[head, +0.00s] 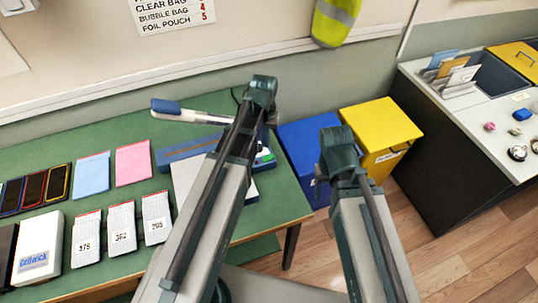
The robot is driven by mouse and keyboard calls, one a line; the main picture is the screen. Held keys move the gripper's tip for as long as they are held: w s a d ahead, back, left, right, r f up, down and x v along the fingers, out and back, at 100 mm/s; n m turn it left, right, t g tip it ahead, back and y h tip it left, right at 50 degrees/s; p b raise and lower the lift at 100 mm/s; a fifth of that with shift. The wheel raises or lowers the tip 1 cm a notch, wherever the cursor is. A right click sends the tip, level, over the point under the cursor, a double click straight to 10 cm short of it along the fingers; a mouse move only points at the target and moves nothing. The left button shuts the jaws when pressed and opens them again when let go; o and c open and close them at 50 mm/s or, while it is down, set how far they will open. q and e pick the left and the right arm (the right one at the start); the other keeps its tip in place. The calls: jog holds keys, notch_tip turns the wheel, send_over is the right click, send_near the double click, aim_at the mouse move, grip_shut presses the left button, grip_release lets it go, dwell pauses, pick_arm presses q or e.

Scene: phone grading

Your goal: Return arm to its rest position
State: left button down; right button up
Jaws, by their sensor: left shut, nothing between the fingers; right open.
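My two grey and dark green arms rise from the bottom of the head view. The left arm reaches up over the right part of the green table (125,140), with its dark joint highest in the picture. The right arm is shorter in view, and its dark joint stands in front of the blue bin (297,142) and yellow bin (372,122). No fingers of either gripper can be made out. The left arm hides part of a blue and white sealer-like device (190,148) with a raised lever (180,113), and part of a white sheet or plate (187,180).
On the table lie a blue pouch (91,175), a pink pouch (133,163), several dark phones (34,189), a white box (38,248) and numbered grey pouches (122,228). A white-topped counter (487,108) stands right. Wooden floor (465,262) is clear at lower right.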

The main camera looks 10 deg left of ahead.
pick_arm(q)
jog(key=s+d+m+y, duration=0.1)
jog(key=s+d+m, duration=0.3)
jog(key=s+d, duration=0.6)
jog(key=s, duration=0.4)
jog(key=shift+s+d+f+m+b, duration=0.15)
jog(key=shift+d+f+m+b, duration=0.1)
jog(key=shift+f+m+b, duration=0.05)
dwell(1.2)
